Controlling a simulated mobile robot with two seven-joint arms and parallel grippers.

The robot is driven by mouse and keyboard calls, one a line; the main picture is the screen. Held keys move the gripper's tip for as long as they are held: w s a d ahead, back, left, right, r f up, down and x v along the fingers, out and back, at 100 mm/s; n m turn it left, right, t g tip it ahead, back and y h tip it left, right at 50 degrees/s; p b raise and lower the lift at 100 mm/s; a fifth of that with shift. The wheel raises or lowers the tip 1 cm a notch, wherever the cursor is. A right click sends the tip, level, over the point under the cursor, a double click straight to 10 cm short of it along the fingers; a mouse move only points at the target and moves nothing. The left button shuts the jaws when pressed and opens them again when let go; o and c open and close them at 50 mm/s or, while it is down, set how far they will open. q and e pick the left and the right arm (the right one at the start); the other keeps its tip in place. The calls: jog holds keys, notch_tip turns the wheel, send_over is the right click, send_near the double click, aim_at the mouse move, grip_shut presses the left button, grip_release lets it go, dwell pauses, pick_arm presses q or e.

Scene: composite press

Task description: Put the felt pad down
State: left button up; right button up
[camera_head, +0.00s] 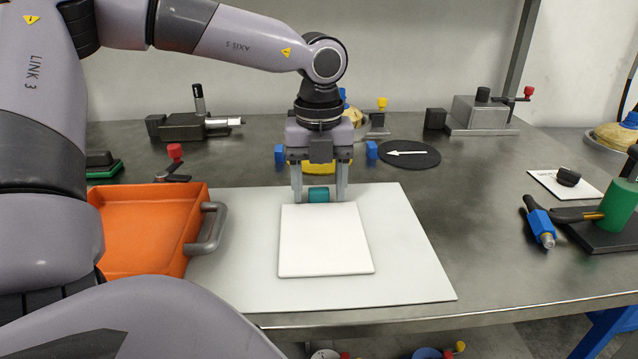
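A white, square, flat pad (325,247), which looks like the felt pad, lies on the large pale mat (415,270). A small teal block (319,194) sits at the pad's far edge; I cannot tell whether it is fixed to the pad. My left gripper (319,197) points down over that far edge. Its two fingers stand apart on either side of the teal block, with a visible gap on each side. My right gripper is not in view.
An orange tray (140,262) with a grey handle (208,228) overlaps the mat's left side. A black disc with a white arrow (410,154) lies behind right. The mat's right part is clear.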

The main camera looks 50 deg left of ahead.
pick_arm(q)
jog(key=shift+r, duration=0.1)
jog(key=shift+r+p, duration=0.2)
jog(key=shift+p, duration=0.1)
notch_tip(320, 180, up, 12)
jog(key=p, duration=0.1)
jog(key=shift+f+p, duration=0.15)
jog(key=shift+p, duration=0.2)
